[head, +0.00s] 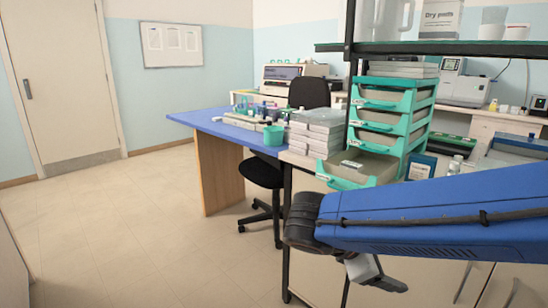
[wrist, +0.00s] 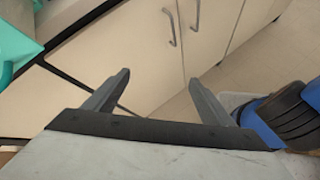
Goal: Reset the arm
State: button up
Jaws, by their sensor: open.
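My gripper (wrist: 159,80) is open and empty in the wrist view, its two grey fingers wide apart. Cream cabinet doors (wrist: 130,50) with metal handles lie behind the fingers, and nothing is between them. In the head view my blue arm (head: 440,218) stretches in from the right edge across the lower right, in front of the bench cabinets. Its black joint is at the left end of that link.
A teal drawer rack (head: 420,122) stands on the bench beyond my arm, its lowest drawer (head: 345,181) pulled out. Stacked pale boxes (head: 318,132) are left of it. A blue-topped table (head: 216,124) and black chair (head: 309,92) stand behind. The floor at left (head: 110,225) is clear.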

jog(key=s+d+f+m+y, duration=0.2)
jog(key=s+m+y, duration=0.3)
jog(key=m, duration=0.3)
jog(key=s+d+f+m+t+y, duration=0.1)
jog(key=s+d+f+m+y, duration=0.1)
jog(key=m, duration=0.7)
jog(key=s+f+y, duration=0.1)
jog(key=s+y, duration=0.1)
jog(key=shift+s+f+y, duration=0.25)
jog(key=shift+s+y, duration=0.15)
